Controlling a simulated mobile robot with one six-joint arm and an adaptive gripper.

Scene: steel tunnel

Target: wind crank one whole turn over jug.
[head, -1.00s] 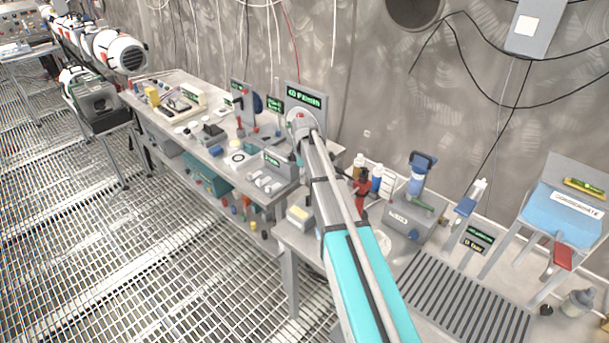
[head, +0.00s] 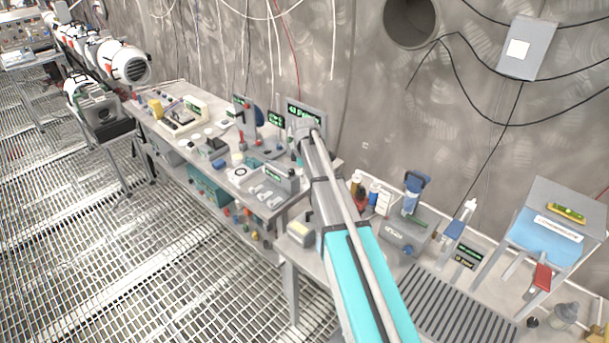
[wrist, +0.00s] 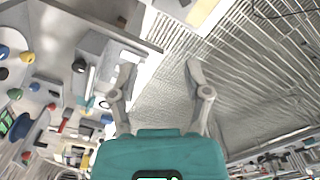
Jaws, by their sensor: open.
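My gripper (wrist: 160,75) shows in the wrist view with its two fingers spread wide and nothing between them. Pale floor and grating lie beyond the fingers. In the head view my arm reaches away over the benches and its end hides the gripper. At the right of the head view stands a grey frame (head: 570,200) with a blue panel labelled condensate. A red handle (head: 541,277) is low on its front; it may be the crank. A small grey vessel (head: 563,315), possibly the jug, stands below and right of the handle, apart from my gripper.
A grey device with a blue top (head: 405,235), several bottles and a slotted drain plate (head: 455,305) are on the near bench. A cluttered workbench (head: 225,175) stands farther left. The grated floor (head: 90,260) at left is open.

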